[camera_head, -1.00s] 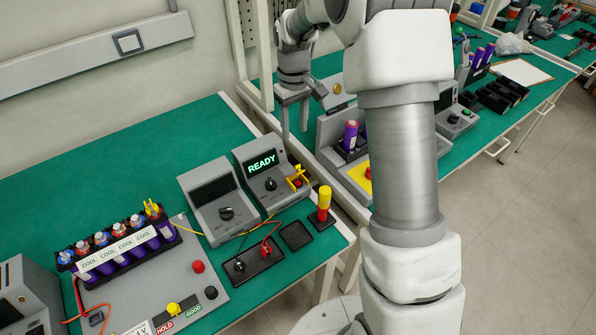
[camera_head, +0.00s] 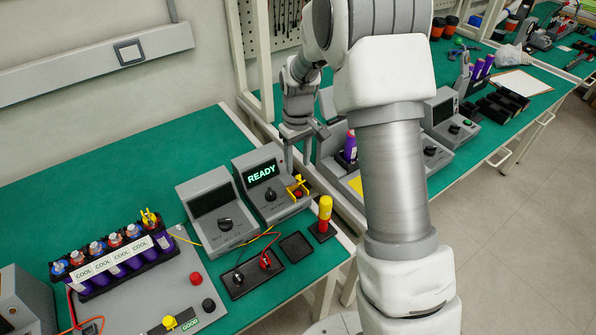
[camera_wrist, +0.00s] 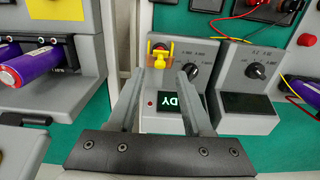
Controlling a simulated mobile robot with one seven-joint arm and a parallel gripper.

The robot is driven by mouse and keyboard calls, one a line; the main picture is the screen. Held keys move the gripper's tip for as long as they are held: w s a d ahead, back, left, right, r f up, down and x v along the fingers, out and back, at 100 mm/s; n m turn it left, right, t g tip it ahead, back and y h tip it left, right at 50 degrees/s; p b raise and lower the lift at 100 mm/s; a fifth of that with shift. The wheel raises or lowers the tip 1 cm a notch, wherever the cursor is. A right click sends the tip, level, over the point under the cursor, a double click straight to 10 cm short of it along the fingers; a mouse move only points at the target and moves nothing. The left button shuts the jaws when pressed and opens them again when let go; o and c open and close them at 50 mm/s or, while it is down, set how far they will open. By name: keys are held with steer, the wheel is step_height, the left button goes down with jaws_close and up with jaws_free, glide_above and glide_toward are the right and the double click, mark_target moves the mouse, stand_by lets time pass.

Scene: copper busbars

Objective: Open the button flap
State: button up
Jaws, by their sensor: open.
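The button flap (camera_head: 297,186) is a small yellow frame on the front right of the grey box with the lit READY screen (camera_head: 262,172). In the wrist view the yellow flap (camera_wrist: 160,56) stands between and beyond my fingertips, with a dark red button partly visible behind it. My gripper (camera_head: 297,165) is open, its fingers pointing down just above and behind the flap in the head view. The wrist view shows both fingers of my gripper (camera_wrist: 160,72) apart, with nothing between them. I cannot tell whether a finger touches the flap.
A second grey box with a dark screen (camera_head: 212,204) stands beside the READY box. A station holding a purple cell (camera_wrist: 30,66) is beside my gripper.

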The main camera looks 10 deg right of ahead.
steer(key=shift+f, duration=1.8)
jaws_close()
